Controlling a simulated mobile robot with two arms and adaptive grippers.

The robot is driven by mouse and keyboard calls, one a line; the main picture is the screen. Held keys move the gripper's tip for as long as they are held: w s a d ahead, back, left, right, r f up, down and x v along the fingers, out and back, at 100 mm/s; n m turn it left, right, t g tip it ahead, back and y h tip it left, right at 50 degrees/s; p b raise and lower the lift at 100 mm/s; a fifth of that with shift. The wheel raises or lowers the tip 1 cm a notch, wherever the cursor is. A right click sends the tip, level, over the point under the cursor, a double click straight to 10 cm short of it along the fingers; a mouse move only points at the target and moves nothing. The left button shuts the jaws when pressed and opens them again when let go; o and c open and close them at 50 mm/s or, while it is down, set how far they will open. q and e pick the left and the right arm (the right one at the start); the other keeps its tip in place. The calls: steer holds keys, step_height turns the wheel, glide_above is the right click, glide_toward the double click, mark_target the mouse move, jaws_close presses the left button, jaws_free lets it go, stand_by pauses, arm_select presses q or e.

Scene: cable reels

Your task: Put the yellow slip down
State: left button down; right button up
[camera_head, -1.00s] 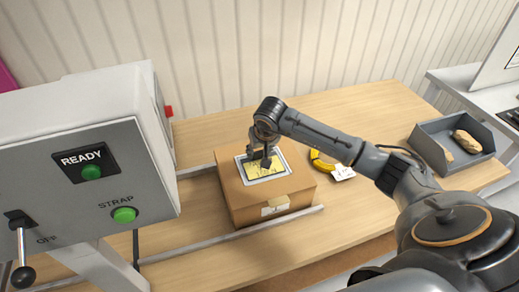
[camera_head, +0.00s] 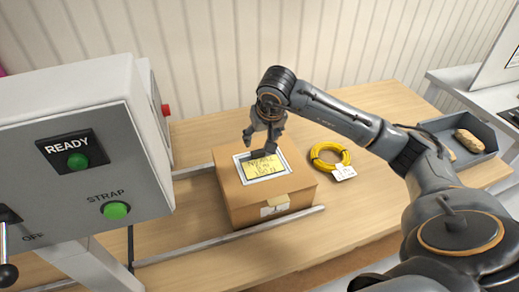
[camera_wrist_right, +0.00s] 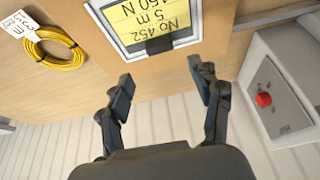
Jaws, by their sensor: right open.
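The yellow slip (camera_head: 264,168) lies flat in a pale-framed window on top of the cardboard box (camera_head: 250,208), with dark writing on it. It also shows in the right wrist view (camera_wrist_right: 152,18), beyond the fingertips, reading "No 452", "5 m" and "150 N". My right gripper (camera_head: 262,144) is above the back edge of the slip, open and empty. In the right wrist view its two fingers (camera_wrist_right: 168,88) are spread wide, apart from the slip. My left gripper is not in view.
A yellow cable coil (camera_head: 330,148) with a white tag lies right of the box. The strap machine's control box (camera_head: 85,165) stands at the left, with a rail (camera_head: 235,235) in front of the box. A grey tray (camera_head: 480,150) sits at the far right.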

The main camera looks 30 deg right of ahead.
steer(key=shift+b+v, duration=0.4)
steer(key=shift+v, duration=1.65)
